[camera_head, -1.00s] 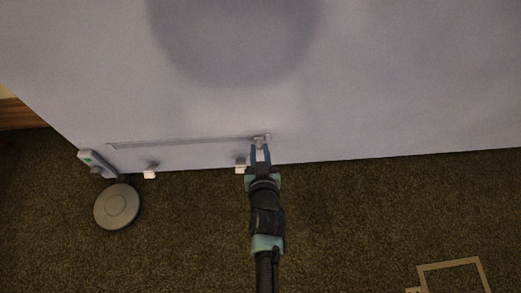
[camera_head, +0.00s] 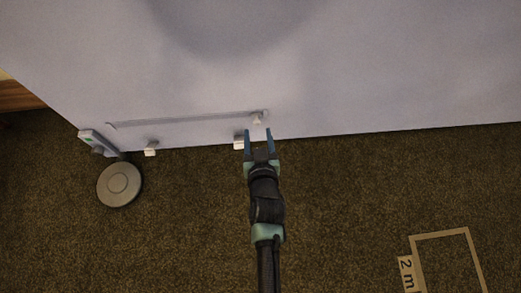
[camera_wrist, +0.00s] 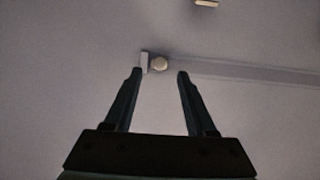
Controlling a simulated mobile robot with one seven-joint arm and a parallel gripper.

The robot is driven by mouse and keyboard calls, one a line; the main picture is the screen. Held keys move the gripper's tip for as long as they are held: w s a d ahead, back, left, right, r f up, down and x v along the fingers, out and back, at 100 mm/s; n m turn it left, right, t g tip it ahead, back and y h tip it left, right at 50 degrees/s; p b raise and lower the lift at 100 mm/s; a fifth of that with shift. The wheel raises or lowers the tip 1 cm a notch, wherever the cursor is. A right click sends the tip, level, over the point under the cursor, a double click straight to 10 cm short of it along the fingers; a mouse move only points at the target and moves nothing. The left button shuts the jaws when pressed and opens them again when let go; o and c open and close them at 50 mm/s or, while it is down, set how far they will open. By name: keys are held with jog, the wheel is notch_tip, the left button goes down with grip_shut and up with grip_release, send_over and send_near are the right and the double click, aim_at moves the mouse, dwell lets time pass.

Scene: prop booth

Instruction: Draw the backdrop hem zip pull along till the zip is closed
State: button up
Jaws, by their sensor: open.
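The backdrop (camera_head: 350,80) is a large pale lilac-grey sheet. Its zip (camera_head: 185,118) is a thin straight track near the hem. The small pale zip pull (camera_head: 257,120) is at the track's right end in the head view.
Two white clips (camera_head: 150,149) (camera_head: 239,142) sit at the hem. Dark carpet (camera_head: 340,200) is clear apart from a taped outline marked 2 m (camera_head: 440,236).

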jog(key=p+v, duration=0.4)
jog(key=v, duration=0.5)
jog(key=shift+s, duration=0.2)
